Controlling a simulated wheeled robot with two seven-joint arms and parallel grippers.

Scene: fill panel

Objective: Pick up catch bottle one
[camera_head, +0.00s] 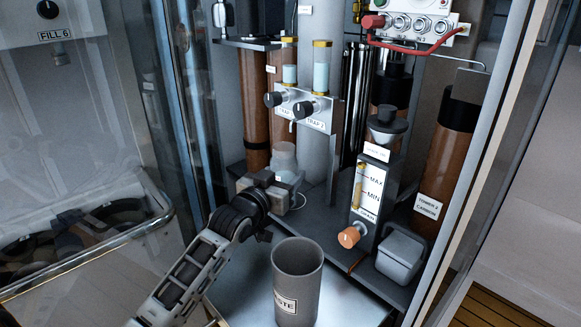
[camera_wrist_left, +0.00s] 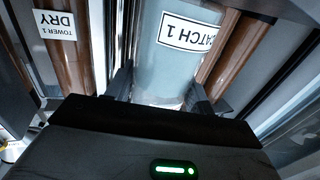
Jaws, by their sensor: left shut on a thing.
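Catch bottle one (camera_head: 284,157) is a clear, pale bottle below the trap valves in the head view. My left gripper (camera_head: 277,190) reaches in from the left at the bottle's lower part. In the left wrist view its two dark fingers stand on either side of the bottle, and it is shut on it. The gripper body hides the bottle's lower end. My right gripper is not in view.
A grey waste bin (camera_head: 298,262) stands in front of the panel. To the right are a MAX/MIN gauge with an orange drain knob (camera_head: 349,237) and a grey lidded box (camera_head: 401,256). Trap valves (camera_head: 302,108) hang above the bottle. Brown towers stand behind; glass lies left.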

